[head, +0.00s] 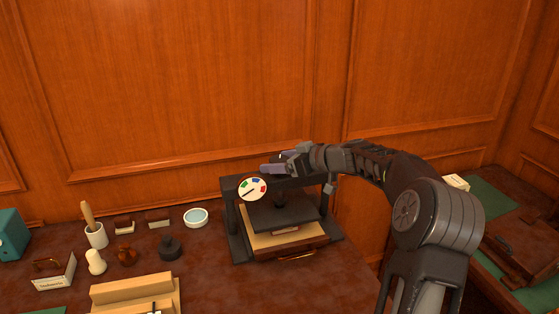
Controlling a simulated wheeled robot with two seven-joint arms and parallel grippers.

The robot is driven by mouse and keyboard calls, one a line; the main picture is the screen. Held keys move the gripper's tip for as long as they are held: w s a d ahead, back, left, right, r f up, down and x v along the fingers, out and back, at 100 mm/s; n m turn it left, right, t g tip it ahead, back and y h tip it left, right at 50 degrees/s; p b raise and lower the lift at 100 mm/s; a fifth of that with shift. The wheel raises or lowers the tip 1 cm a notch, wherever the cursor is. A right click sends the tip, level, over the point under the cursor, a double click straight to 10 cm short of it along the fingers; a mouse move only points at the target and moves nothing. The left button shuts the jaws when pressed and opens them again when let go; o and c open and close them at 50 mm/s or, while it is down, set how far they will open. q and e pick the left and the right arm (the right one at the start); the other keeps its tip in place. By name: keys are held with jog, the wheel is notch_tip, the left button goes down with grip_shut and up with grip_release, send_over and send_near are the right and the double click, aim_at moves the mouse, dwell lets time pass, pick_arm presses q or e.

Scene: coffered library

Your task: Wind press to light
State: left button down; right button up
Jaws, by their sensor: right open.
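The black press (232,220) stands on the desk against the panelled wall. A round white dial (253,189) with green, blue and red marks is on the left front of its top beam. Its dark needle is too small to read surely. The black platen (283,213) sits just above a tan and brown stack (286,240); a gap between them cannot be made out. My right gripper (272,168) is open at the top of the press, just above the beam behind the dial. The arm hides the press's handle, if any. My left gripper is not in view.
Left on the desk are a white pot with a brush (96,236), several small tools, a round dish (196,217), a sign card (54,275) and a teal box (12,236). A tan stepped block (135,293) lies in front. A side desk (520,245) is at right.

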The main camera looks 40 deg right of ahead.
jog(key=shift+c, duration=0.2)
jog(key=c, duration=1.3)
